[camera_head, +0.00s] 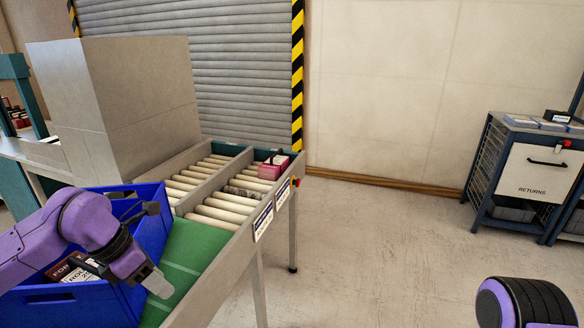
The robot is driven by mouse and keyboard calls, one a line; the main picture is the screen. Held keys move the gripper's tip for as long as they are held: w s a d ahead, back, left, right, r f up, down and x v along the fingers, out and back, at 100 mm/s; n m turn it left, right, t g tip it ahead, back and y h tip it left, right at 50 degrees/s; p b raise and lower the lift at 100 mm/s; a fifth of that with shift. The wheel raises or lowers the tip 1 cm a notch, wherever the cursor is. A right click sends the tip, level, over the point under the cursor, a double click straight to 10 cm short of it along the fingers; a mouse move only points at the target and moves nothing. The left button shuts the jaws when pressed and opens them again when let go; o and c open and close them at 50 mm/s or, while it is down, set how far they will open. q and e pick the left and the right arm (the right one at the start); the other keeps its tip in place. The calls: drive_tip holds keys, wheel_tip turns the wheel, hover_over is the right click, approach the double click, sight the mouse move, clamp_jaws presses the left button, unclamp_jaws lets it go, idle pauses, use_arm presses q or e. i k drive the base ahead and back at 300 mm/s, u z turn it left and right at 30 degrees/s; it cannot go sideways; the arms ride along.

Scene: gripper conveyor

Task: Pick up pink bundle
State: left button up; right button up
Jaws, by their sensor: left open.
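A small pink bundle (270,171) with a darker top sits at the far end of the roller conveyor (229,203), near its right rail. My left gripper (159,287) is at the lower left, in front of the blue crate and over the green belt. It is open and well short of the pink bundle. My right gripper is not in view; only a purple and black part of my right arm shows at the lower right.
A blue crate (65,303) holding dark items with lettering stands beside the green belt (190,257). A big grey box housing (140,93) rises behind it. A returns cabinet (537,172) stands at the right. The floor between is clear.

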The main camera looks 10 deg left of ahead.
sight(273, 169)
drive_tip(key=z, duration=0.6)
drive_tip(key=i, duration=2.85)
drive_tip(key=u, duration=1.2)
drive_tip(key=i, duration=0.7)
drive_tip(key=u, duration=0.35)
